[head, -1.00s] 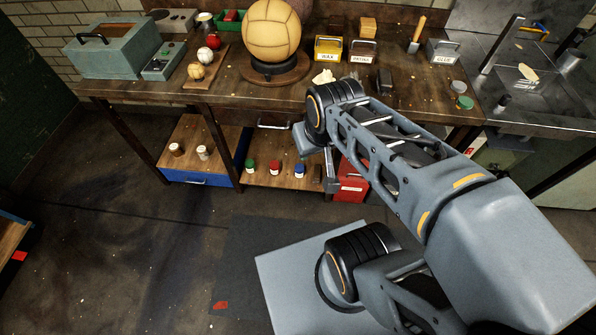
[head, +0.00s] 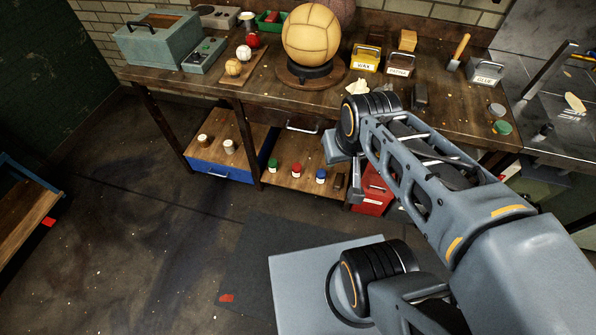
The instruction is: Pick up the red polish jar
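The red polish jar (head: 297,169) is a small jar with a red lid and pale label. It stands upright on the wooden lower shelf (head: 281,186) under the workbench, between a green-lidded jar (head: 273,165) and a blue-lidded jar (head: 321,176). My gripper (head: 356,190) hangs at the end of my arm, in front of the bench and to the right of the jars in the picture. It looks apart from them. Its fingers are small and partly hidden by my arm, so I cannot tell whether they are open or shut.
A dark block (head: 340,182) sits right of the blue-lidded jar, and a red box (head: 371,192) is further right. A blue drawer (head: 212,171) with two jars above it is at left. The workbench top (head: 300,97) overhangs the shelf.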

